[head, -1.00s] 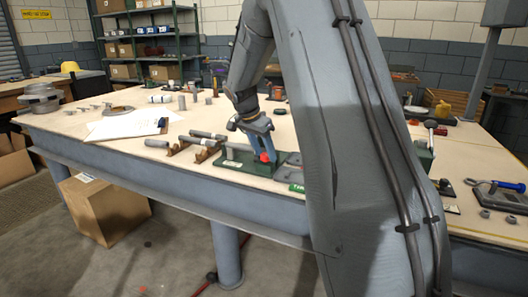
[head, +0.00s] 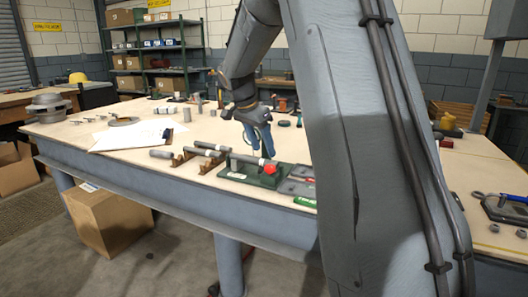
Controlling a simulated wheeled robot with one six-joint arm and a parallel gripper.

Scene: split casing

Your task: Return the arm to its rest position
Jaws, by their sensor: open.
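My gripper (head: 262,153) hangs from my arm above the workbench, close over the green fixture (head: 243,178). Its blue fingers point down, beside and partly in front of a grey cylindrical part with a red end (head: 270,169) on that fixture. The gripper is open and holds nothing that I can see. From this angle I cannot tell the exact gap between the fingers and the part. My large grey arm link fills the right middle of the view and hides part of the bench.
Grey cylinders (head: 209,146) lie on brown stands left of the fixture. A clipboard with paper (head: 130,136) lies farther left. Small upright parts stand behind. A blue-handled tool on a dark plate (head: 503,208) is at the right. A cardboard box (head: 108,220) stands below the bench.

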